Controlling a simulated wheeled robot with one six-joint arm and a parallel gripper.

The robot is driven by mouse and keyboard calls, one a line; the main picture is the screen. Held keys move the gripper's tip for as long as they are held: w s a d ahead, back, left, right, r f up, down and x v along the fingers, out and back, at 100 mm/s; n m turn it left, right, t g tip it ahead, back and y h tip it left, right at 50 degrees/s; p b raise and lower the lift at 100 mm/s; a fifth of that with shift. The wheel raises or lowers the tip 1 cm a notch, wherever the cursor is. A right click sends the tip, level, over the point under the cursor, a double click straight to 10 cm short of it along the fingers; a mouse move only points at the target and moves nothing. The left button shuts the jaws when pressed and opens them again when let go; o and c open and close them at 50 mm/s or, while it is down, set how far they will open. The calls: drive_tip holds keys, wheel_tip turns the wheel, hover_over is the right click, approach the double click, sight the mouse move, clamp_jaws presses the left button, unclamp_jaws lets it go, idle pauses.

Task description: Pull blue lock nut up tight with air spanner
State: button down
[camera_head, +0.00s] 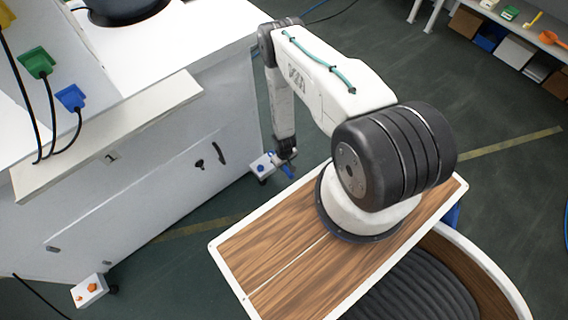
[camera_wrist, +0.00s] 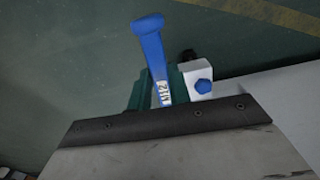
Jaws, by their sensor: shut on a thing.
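My gripper (camera_head: 287,151) points down beside the white cabinet's right-hand corner. In the wrist view its dark green jaws (camera_wrist: 157,93) are shut on the blue air spanner (camera_wrist: 153,50), which has a white label with dark marks. The spanner's blue end (camera_head: 288,171) also shows small below my gripper in the head view. The blue lock nut (camera_wrist: 203,86) sits on a white block (camera_wrist: 194,72) just right of the spanner in the wrist view. In the head view the nut (camera_head: 260,169) is left of the spanner. I cannot tell whether the spanner touches the block.
Another white block with orange nuts (camera_head: 90,289) sticks out at the cabinet's lower left. The white cabinet (camera_head: 170,190) carries green (camera_head: 37,62) and blue (camera_head: 71,97) sockets with black cables. Open green floor lies right of the cabinet. A shelf with boxes (camera_head: 513,52) stands far right.

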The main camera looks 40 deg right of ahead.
drive_tip(key=shift+f, duration=2.75)
drive_tip(key=shift+f, duration=1.15)
drive_tip(key=shift+a+m, duration=0.3)
drive_tip(key=shift+m, duration=0.1)
drive_tip(key=shift+a+m, duration=0.35)
drive_tip(key=shift+m, duration=0.05)
drive_tip(key=shift+a, duration=0.1)
drive_tip(key=shift+w+a+m, duration=0.1)
drive_tip(key=shift+a+m, duration=0.15)
drive_tip(key=shift+m, duration=0.15)
drive_tip(key=shift+a, duration=0.1)
